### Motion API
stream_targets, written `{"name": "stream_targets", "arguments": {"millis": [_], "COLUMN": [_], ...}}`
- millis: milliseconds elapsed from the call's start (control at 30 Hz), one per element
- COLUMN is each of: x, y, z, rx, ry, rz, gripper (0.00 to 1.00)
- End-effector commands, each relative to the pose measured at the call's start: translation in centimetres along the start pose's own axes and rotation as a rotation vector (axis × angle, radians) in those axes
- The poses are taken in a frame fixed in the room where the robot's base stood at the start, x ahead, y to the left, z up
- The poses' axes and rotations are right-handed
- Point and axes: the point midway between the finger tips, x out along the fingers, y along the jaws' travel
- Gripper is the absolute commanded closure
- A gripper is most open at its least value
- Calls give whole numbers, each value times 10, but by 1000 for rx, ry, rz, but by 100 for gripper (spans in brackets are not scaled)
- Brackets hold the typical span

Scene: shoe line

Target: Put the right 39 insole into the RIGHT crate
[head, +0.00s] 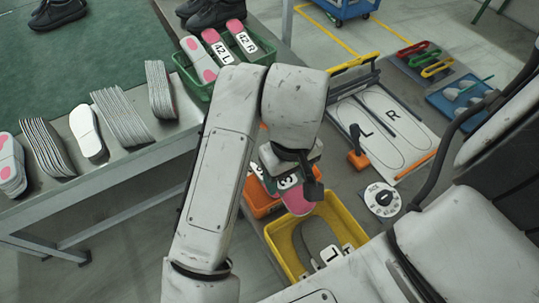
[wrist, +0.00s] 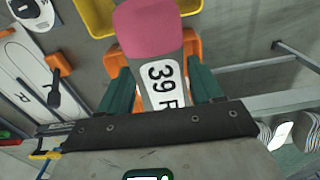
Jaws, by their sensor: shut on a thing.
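The right 39 insole (wrist: 152,38) has a pink end and a white label reading "39 R" in the wrist view. My gripper (wrist: 160,88) is shut on it, with a green finger on each side. In the head view my gripper (head: 290,178) holds the insole, its pink end (head: 297,201) showing, above the orange crate (head: 262,206) and near the yellow crate (head: 275,240). The yellow crate contains grey insoles, with an "L" label showing. My arm hides much of the orange crate. No crate shows a readable RIGHT marking.
A green crate (head: 188,76) holds insoles labelled "42 L" and "42 R". Stacks of insoles (head: 122,115) line the table edge (head: 150,150). A board marked L and R (head: 410,150), a dial (head: 382,199) and a blue tray (head: 445,103) lie to the right.

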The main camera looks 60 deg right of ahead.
Motion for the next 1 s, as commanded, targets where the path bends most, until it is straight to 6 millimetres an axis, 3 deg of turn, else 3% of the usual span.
{"name": "stream_targets", "arguments": {"millis": [300, 500, 833, 1000], "x": [35, 68, 87, 112], "y": [24, 31, 35, 34], "z": [-68, -92, -109, -110], "rx": [0, -2, -1, -3], "ry": [-2, -1, 0, -2], "rz": [5, 5, 2, 1], "gripper": [64, 64, 64, 64]}}
